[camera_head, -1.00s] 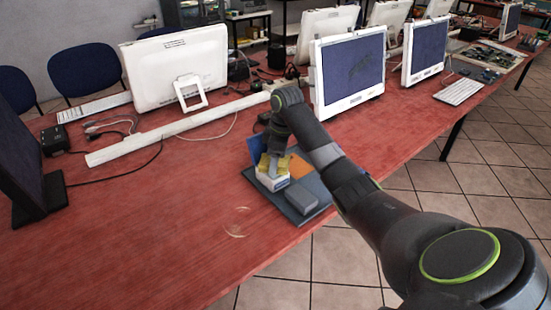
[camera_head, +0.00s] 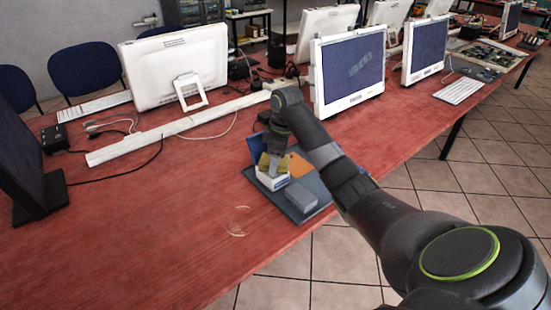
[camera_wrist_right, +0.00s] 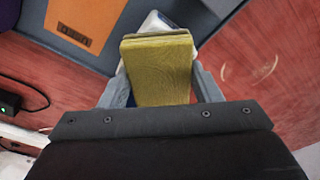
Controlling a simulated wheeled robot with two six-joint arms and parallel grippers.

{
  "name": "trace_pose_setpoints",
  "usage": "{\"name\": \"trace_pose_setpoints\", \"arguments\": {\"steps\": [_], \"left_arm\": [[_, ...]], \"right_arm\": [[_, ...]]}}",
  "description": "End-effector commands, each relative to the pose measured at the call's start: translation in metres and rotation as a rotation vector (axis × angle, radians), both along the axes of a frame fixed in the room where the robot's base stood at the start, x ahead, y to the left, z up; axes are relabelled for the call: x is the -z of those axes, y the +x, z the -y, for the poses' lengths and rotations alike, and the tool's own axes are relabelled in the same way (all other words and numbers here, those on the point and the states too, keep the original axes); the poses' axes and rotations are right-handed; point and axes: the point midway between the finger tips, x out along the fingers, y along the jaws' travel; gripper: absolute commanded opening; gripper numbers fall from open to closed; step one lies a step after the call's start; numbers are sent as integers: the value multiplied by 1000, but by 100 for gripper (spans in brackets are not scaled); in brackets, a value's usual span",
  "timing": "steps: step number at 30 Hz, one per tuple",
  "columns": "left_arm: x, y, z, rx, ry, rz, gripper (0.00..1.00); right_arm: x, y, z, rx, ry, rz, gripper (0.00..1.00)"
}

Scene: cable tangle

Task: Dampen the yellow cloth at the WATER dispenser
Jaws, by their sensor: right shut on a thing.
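The yellow cloth (camera_head: 270,166), now a dull olive yellow, sits at the tip of my right gripper (camera_head: 273,160). In the right wrist view the folded cloth (camera_wrist_right: 157,70) lies between the two grey fingers, which are shut on it. Just below it is a small white and blue box (camera_head: 272,181), likely the WATER dispenser; its label is not readable. The cloth is at the top of this box and seems to touch it. In the wrist view the cloth hides most of the box (camera_wrist_right: 154,22). My left gripper is not in view.
The box stands on a dark blue-grey tray (camera_head: 300,214) near the table's front edge. A grey block (camera_head: 301,198) and an orange patch (camera_head: 299,165) are also on it. Monitors (camera_head: 347,69) and a white cable duct (camera_head: 180,125) stand behind.

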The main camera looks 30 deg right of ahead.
Motion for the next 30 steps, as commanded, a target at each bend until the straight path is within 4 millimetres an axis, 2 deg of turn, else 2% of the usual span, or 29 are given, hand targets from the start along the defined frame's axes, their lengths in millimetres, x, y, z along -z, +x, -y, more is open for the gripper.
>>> {"name": "trace_pose_setpoints", "arguments": {"steps": [30], "left_arm": [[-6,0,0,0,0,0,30]], "right_arm": [[2,0,0,1,1,-2,39]]}}
